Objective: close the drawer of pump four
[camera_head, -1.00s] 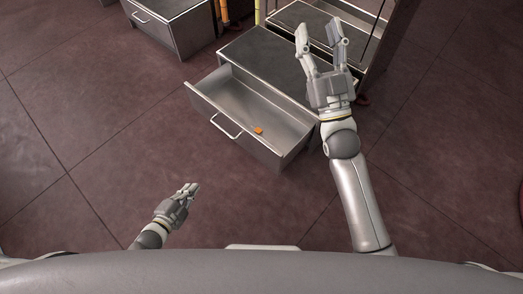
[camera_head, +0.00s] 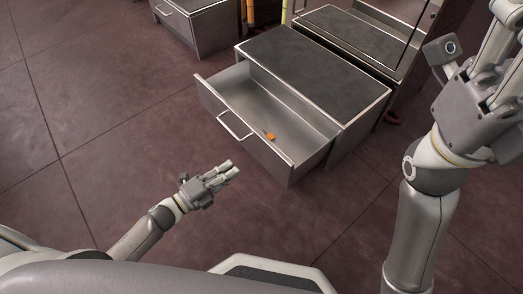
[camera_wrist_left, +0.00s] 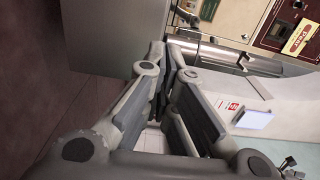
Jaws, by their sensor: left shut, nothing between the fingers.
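The metal drawer (camera_head: 268,153) under a dark-topped cabinet (camera_head: 310,65) is pulled out toward me in the head view. Its bar handle (camera_head: 234,126) is on the near front panel, and a small orange item (camera_head: 271,136) lies inside. My left gripper (camera_head: 232,168) is shut and empty, below the drawer front in the picture and apart from it. In the left wrist view its fingers (camera_wrist_left: 178,62) are close together, with a grey panel beyond them. My right gripper (camera_head: 500,50) is at the upper right, partly cut off; its fingertips are out of frame. No pump number is readable.
Another metal cabinet (camera_head: 196,22) with a handled drawer stands at the upper left. A further dark-topped unit (camera_head: 350,30) stands behind the open one. Tiled floor (camera_head: 100,130) is clear to the left and in front.

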